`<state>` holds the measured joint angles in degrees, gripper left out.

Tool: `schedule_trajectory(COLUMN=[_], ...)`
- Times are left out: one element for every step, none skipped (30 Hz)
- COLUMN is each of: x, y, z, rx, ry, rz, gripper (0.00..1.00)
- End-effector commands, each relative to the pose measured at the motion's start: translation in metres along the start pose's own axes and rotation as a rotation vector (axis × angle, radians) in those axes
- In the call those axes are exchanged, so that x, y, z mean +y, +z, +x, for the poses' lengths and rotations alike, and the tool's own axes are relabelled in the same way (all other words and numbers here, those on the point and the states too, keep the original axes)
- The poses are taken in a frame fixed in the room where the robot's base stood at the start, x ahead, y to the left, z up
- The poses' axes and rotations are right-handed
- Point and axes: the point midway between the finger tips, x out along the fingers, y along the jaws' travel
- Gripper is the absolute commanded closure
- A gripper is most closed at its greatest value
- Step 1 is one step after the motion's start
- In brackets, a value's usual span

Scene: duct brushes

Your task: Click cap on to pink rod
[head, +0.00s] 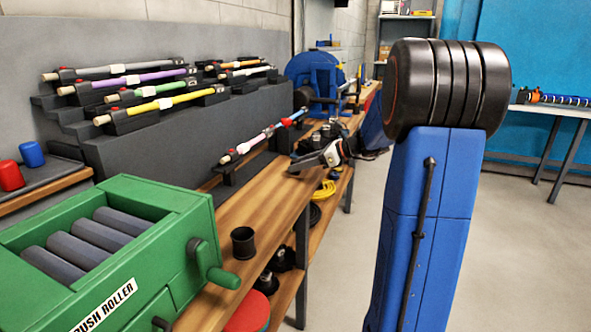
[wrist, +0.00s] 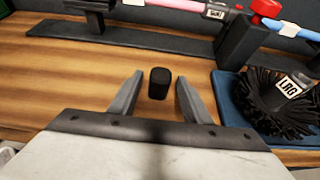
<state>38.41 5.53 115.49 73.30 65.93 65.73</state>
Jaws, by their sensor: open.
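A small black cap (wrist: 160,83) stands on the wooden bench in the wrist view. It shows between the two fingertips of my gripper (wrist: 158,92), with a gap on each side. My gripper is open and empty; its height above the bench is hard to judge. In the head view my gripper (head: 303,163) is over the bench, right of the rod stand. The pink rod (head: 250,145) lies in a dark stand there, with a white label and a red clamp. It also crosses the top of the wrist view (wrist: 180,4). The cap is not distinguishable in the head view.
A black brush labelled LRG (wrist: 285,100) sits on a blue tray (wrist: 225,105) right of my gripper. A blue rod (wrist: 290,25) continues beyond the red clamp (wrist: 266,8). The green roller box (head: 190,205) and a black cup (head: 243,243) stand on the near bench.

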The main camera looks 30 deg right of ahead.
Motion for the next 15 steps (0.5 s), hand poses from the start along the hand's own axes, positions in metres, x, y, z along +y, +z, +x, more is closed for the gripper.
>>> schedule_trajectory(x=[0.0000,0.0000,0.0000,0.0000,0.0000,0.0001,0.0001,0.0000,0.0001,0.0001,0.0001,0.0001,0.0001,0.0001,0.0000], y=[0.0000,0.0000,0.0000,0.0000,0.0000,0.0000,0.0000,0.0000,0.0000,0.0000,0.0000,0.0000,0.0000,0.0000,0.0001], z=[-0.0001,-0.0001,-0.0001,-0.0001,-0.0001,-0.0001,-0.0001,-0.0002,-0.0002,-0.0002,-0.0002,-0.0002,-0.0002,-0.0002,-0.0002], rx=[0.000,0.000,0.000,0.000,0.000,0.000,0.000,0.000,0.000,0.000,0.000,0.000,0.000,0.000,0.000], ry=[0.000,0.000,0.000,0.000,0.000,0.000,0.000,0.000,0.000,0.000,0.000,0.000,0.000,0.000,0.000], rz=[0.000,0.000,0.000,0.000,0.000,0.000,0.000,0.000,0.000,0.000,0.000,0.000,0.000,0.000,0.000], gripper=[0.56,0.56,0.56,0.63,0.71,0.80,0.87,0.94,1.00,1.00,1.00,1.00,1.00,1.00,1.00])
